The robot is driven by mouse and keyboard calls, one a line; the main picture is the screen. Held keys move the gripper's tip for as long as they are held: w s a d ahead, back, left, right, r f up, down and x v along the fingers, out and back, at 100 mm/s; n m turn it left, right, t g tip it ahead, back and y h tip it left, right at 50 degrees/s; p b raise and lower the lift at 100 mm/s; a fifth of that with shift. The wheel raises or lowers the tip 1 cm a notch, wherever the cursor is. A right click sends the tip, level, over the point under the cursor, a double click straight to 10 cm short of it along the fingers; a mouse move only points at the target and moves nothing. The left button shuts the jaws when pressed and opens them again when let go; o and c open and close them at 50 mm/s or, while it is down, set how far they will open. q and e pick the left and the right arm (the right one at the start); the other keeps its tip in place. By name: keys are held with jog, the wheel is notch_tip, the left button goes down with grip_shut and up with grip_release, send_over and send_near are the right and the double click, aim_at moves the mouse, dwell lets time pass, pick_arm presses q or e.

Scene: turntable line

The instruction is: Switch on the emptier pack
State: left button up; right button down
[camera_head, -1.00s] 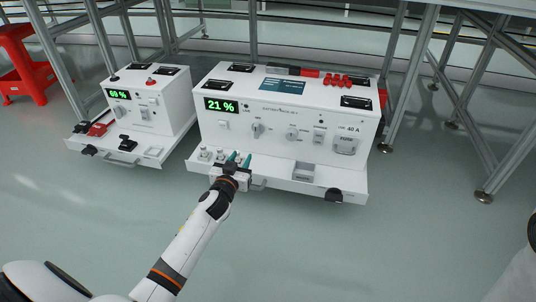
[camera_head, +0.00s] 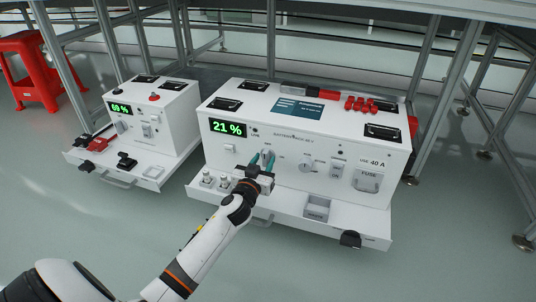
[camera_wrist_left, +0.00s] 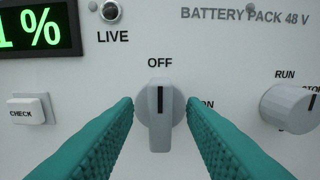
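The larger white battery pack (camera_head: 275,115) stands right of centre and its display (camera_head: 227,127) reads 21 %. The smaller white pack (camera_head: 165,105) on the left reads 69 % or similar on its display (camera_head: 120,109). In the left wrist view the grey rotary knob (camera_wrist_left: 159,115) has its mark up at OFF; ON is printed to its lower right. My left gripper (camera_head: 262,160) is open in front of this knob, its teal fingers on either side with visible gaps. A second knob (camera_wrist_left: 290,108) with RUN and STOP labels is to the right. My right gripper is not in view.
The large pack's front shelf (camera_head: 285,207) holds several small grey posts (camera_head: 207,178) and a grey tray (camera_head: 316,208). A CHECK button (camera_wrist_left: 27,109) is left of the knob. Metal frame legs stand around; a red stool (camera_head: 30,65) is far left.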

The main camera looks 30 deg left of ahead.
pick_arm(q)
jog(key=shift+w, duration=0.2)
grip_shut()
